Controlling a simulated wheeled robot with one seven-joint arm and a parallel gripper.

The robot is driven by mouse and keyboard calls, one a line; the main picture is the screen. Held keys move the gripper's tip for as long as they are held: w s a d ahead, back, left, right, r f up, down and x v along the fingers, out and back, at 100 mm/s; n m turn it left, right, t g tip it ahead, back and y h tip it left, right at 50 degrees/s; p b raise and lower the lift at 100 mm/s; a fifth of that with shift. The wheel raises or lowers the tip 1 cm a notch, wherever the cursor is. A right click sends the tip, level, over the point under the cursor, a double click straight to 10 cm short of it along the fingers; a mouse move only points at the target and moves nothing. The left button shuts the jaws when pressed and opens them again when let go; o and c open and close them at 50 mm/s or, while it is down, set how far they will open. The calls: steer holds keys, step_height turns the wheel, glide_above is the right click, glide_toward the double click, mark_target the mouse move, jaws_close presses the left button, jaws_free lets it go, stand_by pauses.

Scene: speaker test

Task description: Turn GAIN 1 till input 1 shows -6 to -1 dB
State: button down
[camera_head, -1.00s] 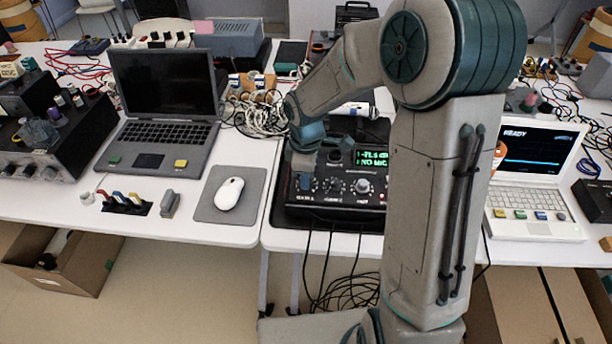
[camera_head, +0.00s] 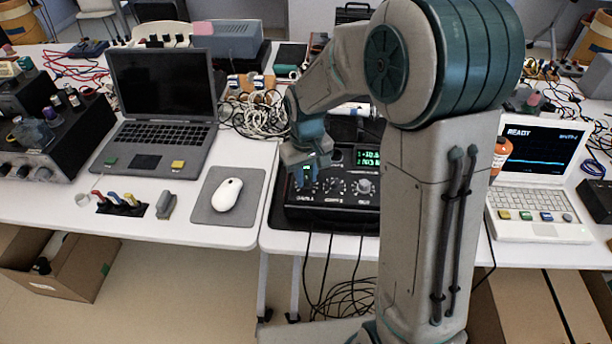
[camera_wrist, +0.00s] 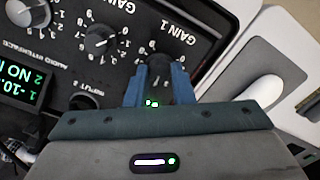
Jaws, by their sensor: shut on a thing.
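The black audio interface (camera_head: 345,212) stands on the right-hand table, partly behind my arm. Its green display (camera_head: 368,158) seems to read about -10 dB for input 1, last digit unclear; row 2 begins "NO". The display also shows at the left edge of the wrist view (camera_wrist: 22,88), cut off. In the wrist view my gripper (camera_wrist: 160,82) has its blue fingers shut on the dark GAIN 1 knob (camera_wrist: 158,70), one on each side. My gripper also shows in the head view (camera_head: 306,178), over the interface's left part, hiding the knob there.
The GAIN 2 knob (camera_wrist: 102,38) and a larger grey knob (camera_wrist: 28,12) are close beside. A white mouse (camera_head: 227,194) lies on a grey pad to the left. A grey laptop (camera_head: 158,130) and a white laptop (camera_head: 540,180) flank the interface. Cables hang below the table's front edge.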

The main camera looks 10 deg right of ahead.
mark_target(307, 179)
steer(key=m, duration=0.6)
steer(key=shift+b, duration=0.35)
steer(key=shift+r+m, duration=0.1)
steer(key=shift+m, duration=0.2)
steer(key=c, duration=1.3)
jaws_free()
steer(key=shift+o, duration=0.2)
step_height(307, 179, up, 14)
steer(key=p, duration=0.1)
steer(key=shift+d, duration=0.1)
